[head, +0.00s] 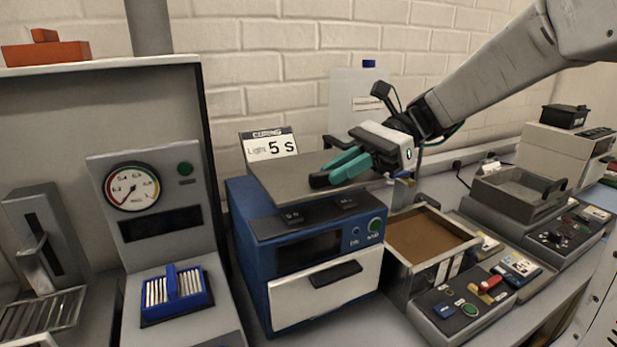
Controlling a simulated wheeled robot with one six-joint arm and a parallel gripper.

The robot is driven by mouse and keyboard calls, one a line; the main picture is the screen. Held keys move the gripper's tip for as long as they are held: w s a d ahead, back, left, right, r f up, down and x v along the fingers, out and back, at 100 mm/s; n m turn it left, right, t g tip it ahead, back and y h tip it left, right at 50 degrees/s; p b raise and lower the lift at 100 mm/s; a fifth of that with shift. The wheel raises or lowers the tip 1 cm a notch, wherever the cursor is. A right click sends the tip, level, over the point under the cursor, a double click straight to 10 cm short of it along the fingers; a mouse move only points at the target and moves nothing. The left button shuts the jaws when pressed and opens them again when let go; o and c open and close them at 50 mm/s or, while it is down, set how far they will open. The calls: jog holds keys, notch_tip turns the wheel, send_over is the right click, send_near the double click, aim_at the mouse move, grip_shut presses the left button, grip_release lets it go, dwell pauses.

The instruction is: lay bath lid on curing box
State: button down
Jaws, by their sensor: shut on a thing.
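The curing box (240,235) is a blue cabinet with a white front drawer (318,298) and a dark control face, standing in the middle of the bench. A flat grey plate, which looks like the bath lid (281,182), is level over its top; I cannot tell whether it rests on the box or hangs just above it. My gripper (330,177), with teal fingers and dark tips, reaches in from the right over the plate and is shut on it. The exact grip point is hidden by the fingers. The bath (473,243), right of the box, is open and shows brown contents.
A "CURING LIGHT 5 S" sign (268,145) stands behind the box. A gauge panel (133,190) and a blue rack (176,295) are at left. A white canister (352,95) stands behind my gripper. A grey tray (515,190) and control panels fill the right.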

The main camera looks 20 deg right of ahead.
aim_at(291, 172)
jog(key=w+a, duration=0.1)
jog(key=w, duration=0.1)
jog(key=w+a, duration=0.1)
jog(key=w, duration=0.1)
jog(key=w+a, duration=0.1)
jog(key=w, duration=0.1)
jog(key=shift+a+f, duration=0.1)
jog(key=shift+f, duration=2)
jog(key=shift+f, duration=0.15)
jog(key=c, duration=1.4)
grip_release()
jog(key=shift+c, duration=0.2)
